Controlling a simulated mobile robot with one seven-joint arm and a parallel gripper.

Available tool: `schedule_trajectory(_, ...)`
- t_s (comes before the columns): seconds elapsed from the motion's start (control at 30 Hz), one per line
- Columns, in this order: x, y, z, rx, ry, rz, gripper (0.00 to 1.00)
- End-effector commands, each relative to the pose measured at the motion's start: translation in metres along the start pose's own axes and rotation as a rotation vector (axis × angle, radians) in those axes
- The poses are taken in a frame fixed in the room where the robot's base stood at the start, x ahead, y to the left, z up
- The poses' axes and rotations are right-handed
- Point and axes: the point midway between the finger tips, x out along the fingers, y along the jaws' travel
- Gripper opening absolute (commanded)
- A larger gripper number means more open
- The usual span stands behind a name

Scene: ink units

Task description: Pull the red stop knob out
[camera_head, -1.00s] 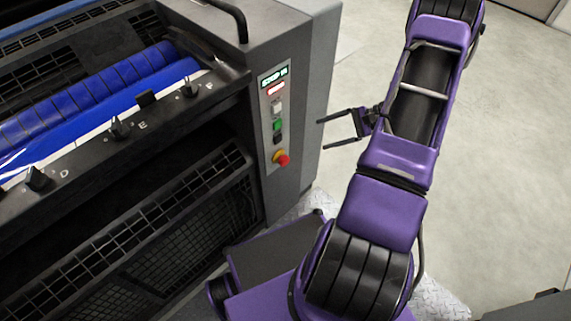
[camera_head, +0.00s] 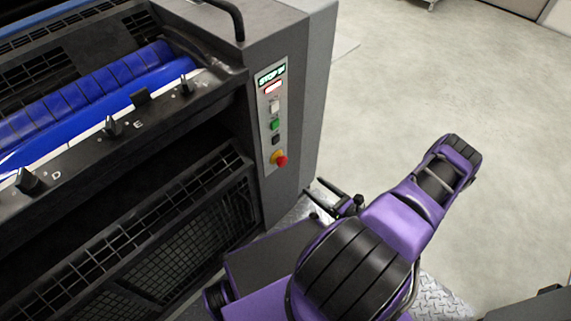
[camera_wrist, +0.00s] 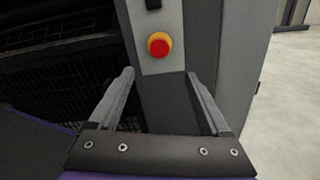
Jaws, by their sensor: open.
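The red stop knob (camera_head: 281,160) sits on a yellow collar at the bottom of the light grey control panel (camera_head: 265,153) on the machine's end face. In the wrist view the knob (camera_wrist: 159,46) shows at upper centre, beyond and above my fingertips. My gripper (camera_head: 317,200) is open and empty, below and to the right of the knob in the head view, apart from it. In the wrist view its two fingers (camera_wrist: 160,73) stand wide apart, one on each side below the knob. A lit display (camera_head: 271,75) at the panel top appears to read "STOP IN".
Above the knob are a black button (camera_head: 276,139), a green button (camera_head: 275,124) and a pale button (camera_head: 274,106). The dark press (camera_head: 120,180) with blue rollers fills the left. Open floor (camera_head: 430,80) lies to the right.

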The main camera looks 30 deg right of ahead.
Motion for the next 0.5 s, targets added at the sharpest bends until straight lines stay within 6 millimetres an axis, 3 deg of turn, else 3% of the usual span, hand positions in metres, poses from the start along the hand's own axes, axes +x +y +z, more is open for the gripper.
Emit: schedule_trajectory(0.5,0.112,0.001,-0.001,-0.002,0.001,0.005,0.81)
